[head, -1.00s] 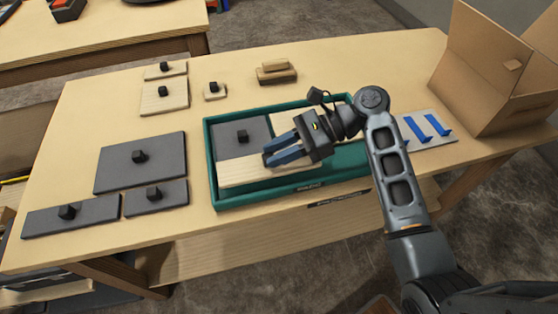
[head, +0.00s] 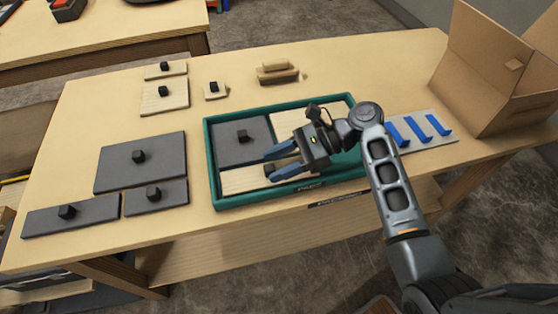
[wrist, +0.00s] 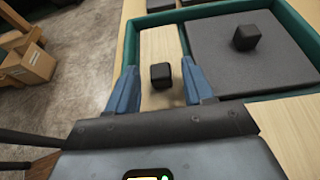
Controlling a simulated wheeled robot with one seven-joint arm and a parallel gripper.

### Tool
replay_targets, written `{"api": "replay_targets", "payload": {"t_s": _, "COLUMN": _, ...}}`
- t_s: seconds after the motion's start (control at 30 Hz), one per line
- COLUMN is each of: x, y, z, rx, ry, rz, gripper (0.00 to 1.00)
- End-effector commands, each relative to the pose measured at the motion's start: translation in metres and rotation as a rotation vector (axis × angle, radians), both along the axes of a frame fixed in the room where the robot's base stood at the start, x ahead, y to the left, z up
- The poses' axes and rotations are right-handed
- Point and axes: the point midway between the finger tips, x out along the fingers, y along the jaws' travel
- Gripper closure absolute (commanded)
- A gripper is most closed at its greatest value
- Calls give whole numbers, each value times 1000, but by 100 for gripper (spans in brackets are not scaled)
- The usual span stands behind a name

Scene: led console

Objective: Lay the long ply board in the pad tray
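The long ply board (head: 245,181) lies in the front left of the green pad tray (head: 213,160), along the front wall and beside a dark grey board. It looks flat; its right end is hidden by my gripper (head: 270,165). In the wrist view the ply board (wrist: 162,45) lies between the green wall and the dark board. Its black knob (wrist: 161,75) stands between my spread fingers, with gaps on both sides. My gripper (wrist: 160,82) is open and low over the board.
The tray also holds the dark grey board (head: 240,150) and another ply board (head: 295,119). Dark boards (head: 140,175) and small ply boards lie left and behind on the table. A pad with blue strips (head: 440,135) and a cardboard box (head: 490,85) stand right.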

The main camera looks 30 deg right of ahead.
Motion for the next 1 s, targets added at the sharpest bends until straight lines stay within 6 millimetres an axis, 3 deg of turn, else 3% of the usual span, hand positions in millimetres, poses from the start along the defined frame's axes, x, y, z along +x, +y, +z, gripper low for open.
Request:
{"api": "replay_targets", "payload": {"t_s": 0.27, "x": 0, "y": -3, "z": 4, "rx": -1, "ry": -2, "rz": -1, "gripper": 48}}
{"api": "replay_targets", "payload": {"t_s": 0.8, "x": -28, "y": -87, "z": 40, "rx": 0, "ry": -1, "rz": -3, "gripper": 48}}
{"api": "replay_targets", "payload": {"t_s": 1.0, "x": -33, "y": -104, "z": 48, "rx": 0, "ry": -1, "rz": -2, "gripper": 48}}
